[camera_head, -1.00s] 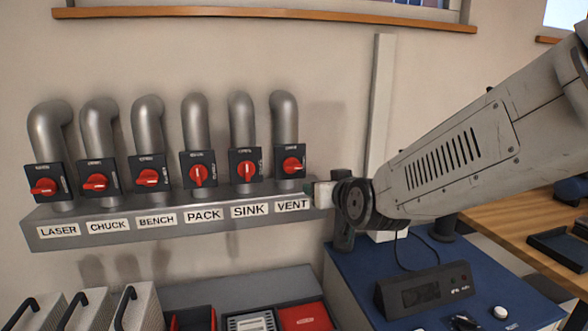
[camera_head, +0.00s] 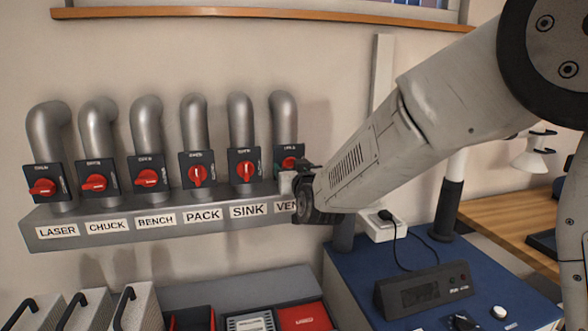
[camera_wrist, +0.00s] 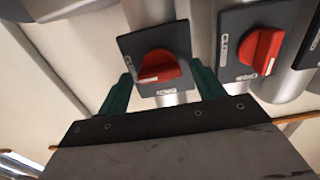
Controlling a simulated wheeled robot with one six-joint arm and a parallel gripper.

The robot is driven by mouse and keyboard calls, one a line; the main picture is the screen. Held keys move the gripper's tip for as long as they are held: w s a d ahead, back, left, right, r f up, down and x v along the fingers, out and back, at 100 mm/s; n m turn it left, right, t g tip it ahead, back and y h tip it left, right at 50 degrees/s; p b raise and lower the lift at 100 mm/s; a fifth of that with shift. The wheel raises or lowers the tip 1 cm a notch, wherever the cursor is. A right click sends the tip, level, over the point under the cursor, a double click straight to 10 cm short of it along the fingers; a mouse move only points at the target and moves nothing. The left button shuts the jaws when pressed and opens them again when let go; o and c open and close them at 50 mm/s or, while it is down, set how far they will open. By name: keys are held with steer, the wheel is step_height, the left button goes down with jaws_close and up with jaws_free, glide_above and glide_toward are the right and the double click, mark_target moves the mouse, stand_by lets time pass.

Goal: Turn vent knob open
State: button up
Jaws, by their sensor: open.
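The vent knob (camera_head: 287,161) is a red handle on a dark square plate, on the rightmost grey pipe above the VENT label (camera_head: 286,207). It is partly hidden by my arm in the head view. In the wrist view the red vent knob (camera_wrist: 158,68) lies crosswise on its plate. My gripper (camera_wrist: 163,86) is open, with a green fingertip on either side of the knob's plate. I cannot tell whether the fingers touch the plate. In the head view my gripper (camera_head: 303,169) is at the vent plate's right side.
The sink knob (camera_head: 245,171) is close by on the left, handle upright; it also shows in the wrist view (camera_wrist: 262,50). Several more knobs continue left along the grey rail (camera_head: 120,232). A blue-topped bench (camera_head: 360,280) with a black device (camera_head: 425,290) stands below right.

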steer(key=c, duration=1)
steer(key=shift+n, duration=0.4)
steer(key=shift+a+f+n, duration=0.15)
steer(key=shift+n, duration=4.1)
steer(key=shift+a+f+n, duration=0.1)
steer(key=shift+n, duration=4.15)
steer(key=o, duration=1)
